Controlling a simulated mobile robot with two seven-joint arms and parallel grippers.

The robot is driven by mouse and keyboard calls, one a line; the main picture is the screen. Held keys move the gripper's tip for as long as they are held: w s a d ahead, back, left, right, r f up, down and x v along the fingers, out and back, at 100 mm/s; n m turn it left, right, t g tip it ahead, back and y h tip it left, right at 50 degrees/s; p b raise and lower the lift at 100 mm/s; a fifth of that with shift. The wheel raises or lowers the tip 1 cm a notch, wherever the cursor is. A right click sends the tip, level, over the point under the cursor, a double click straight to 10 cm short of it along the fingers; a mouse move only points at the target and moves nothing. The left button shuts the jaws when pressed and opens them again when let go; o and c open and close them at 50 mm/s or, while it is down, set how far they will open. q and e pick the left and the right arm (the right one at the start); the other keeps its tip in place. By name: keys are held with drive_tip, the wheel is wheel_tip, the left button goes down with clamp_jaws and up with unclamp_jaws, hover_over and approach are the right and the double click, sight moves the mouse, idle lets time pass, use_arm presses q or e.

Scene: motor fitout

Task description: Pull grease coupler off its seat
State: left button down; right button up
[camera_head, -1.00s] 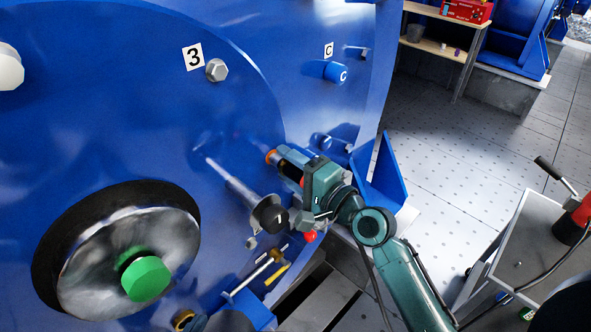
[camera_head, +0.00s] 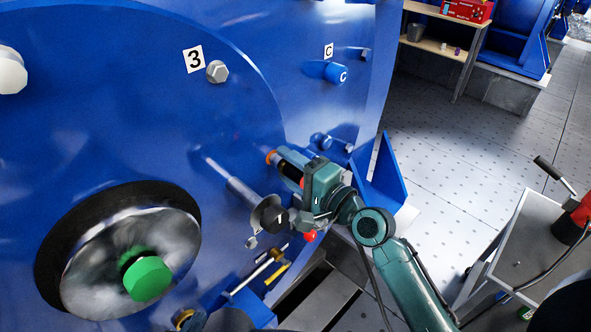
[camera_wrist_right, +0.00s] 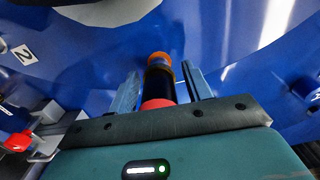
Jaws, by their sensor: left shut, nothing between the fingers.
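The grease coupler appears to be the dark cylinder with an orange end (camera_wrist_right: 159,82) in the right wrist view. Its orange end faces the blue housing, and a red ring shows near my palm. Whether it still sits on its seat is hard to tell. My right gripper (camera_wrist_right: 160,70) is open, with one finger on each side of the cylinder and blue gaps showing between. In the head view, my right gripper (camera_head: 287,163) reaches in from the lower right, and the orange end (camera_head: 271,157) shows by its fingertips. My left gripper is not identifiable in any view.
The blue motor housing (camera_head: 110,85) fills the left. A shaft disc with a green hub (camera_head: 147,278) stands at lower left. A grey rod with a dark round end (camera_head: 268,214) juts out beside my right wrist.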

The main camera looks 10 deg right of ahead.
drive_tip(key=shift+a+r, duration=0.15)
drive_tip(key=shift+a, duration=0.15)
clamp_jaws()
drive_tip(key=shift+s+d+f, duration=0.2)
drive_tip(key=shift+f, duration=0.05)
drive_tip(key=shift+v, duration=2.45)
drive_tip(key=shift+d, duration=0.15)
drive_tip(key=shift+s+d, duration=0.1)
